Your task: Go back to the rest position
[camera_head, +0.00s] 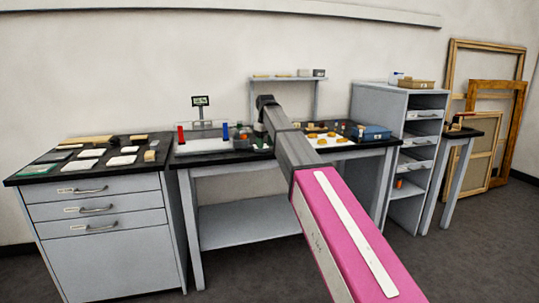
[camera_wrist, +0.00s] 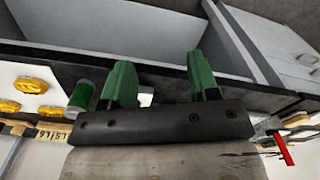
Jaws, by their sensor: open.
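My gripper shows in the wrist view (camera_wrist: 160,85) with its two green fingers apart and nothing between them. In the head view my pink and grey arm reaches forward to the middle of the workbench (camera_head: 228,157), and the arm itself hides the gripper's fingers there. In the wrist view the gripper is over the bench's dark top, close to its edge. A green cylinder (camera_wrist: 80,96) is just left of the left finger; I cannot tell whether they touch.
Gold pieces (camera_wrist: 32,85) lie on a white surface at the left of the wrist view. A drawer cabinet (camera_head: 100,245) stands left of the bench. A grey shelf unit (camera_head: 407,190) and a blue box (camera_head: 371,133) are at the right. Wooden frames (camera_head: 497,85) lean farther right.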

